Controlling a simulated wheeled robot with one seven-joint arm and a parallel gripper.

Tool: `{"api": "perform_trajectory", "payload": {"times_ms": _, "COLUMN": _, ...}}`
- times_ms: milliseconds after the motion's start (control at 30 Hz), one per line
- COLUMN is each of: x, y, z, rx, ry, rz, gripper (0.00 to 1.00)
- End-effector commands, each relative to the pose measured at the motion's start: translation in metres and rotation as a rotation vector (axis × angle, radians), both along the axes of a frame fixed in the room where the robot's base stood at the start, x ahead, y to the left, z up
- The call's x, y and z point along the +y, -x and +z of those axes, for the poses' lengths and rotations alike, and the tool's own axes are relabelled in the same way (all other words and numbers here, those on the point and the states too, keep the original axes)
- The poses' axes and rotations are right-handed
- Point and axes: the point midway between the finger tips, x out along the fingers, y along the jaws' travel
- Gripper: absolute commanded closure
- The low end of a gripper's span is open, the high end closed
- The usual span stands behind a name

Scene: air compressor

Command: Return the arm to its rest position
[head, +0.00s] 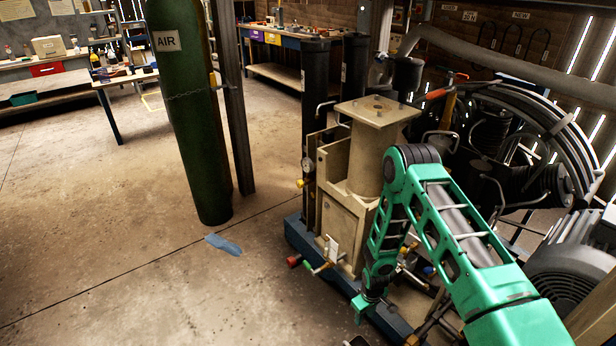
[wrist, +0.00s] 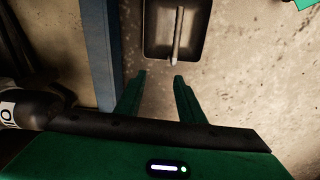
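My green arm (head: 455,235) comes in from the lower right of the head view, bends at a raised elbow and reaches down in front of the compressor (head: 345,220). My gripper (head: 361,312) hangs low by the compressor's blue base. In the wrist view my gripper (wrist: 159,77) has its two green fingers apart, with nothing between them. Beyond the fingertips a dark rectangular pan (wrist: 155,45) with a pale rod (wrist: 177,35) in it is on the concrete floor.
The blue base beam (wrist: 97,50) runs close to the left of my fingers. A green air cylinder (head: 190,120) and a metal post (head: 235,100) stand left of the compressor. A blue cloth (head: 223,244) lies on the floor. The floor at the left is clear.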

Motion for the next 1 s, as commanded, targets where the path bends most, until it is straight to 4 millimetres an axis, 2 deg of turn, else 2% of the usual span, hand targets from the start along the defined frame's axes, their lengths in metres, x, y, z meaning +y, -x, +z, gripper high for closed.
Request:
{"api": "perform_trajectory", "payload": {"times_ms": 33, "x": -0.001, "y": -0.013, "z": 0.024, "rx": -0.016, "ry": -0.002, "rz": -0.014, "gripper": 0.65}}
{"api": "perform_trajectory", "payload": {"times_ms": 200, "x": -0.006, "y": -0.04, "z": 0.095, "rx": -0.045, "ry": -0.008, "rz": -0.061, "gripper": 0.65}}
{"api": "perform_trajectory", "payload": {"times_ms": 500, "x": -0.017, "y": -0.062, "z": 0.219, "rx": -0.097, "ry": -0.019, "rz": -0.144, "gripper": 0.65}}
{"api": "perform_trajectory", "payload": {"times_ms": 767, "x": -0.031, "y": -0.058, "z": 0.32, "rx": -0.142, "ry": -0.031, "rz": -0.218, "gripper": 0.65}}
{"api": "perform_trajectory", "payload": {"times_ms": 1000, "x": -0.044, "y": -0.038, "z": 0.405, "rx": -0.184, "ry": -0.044, "rz": -0.286, "gripper": 0.65}}
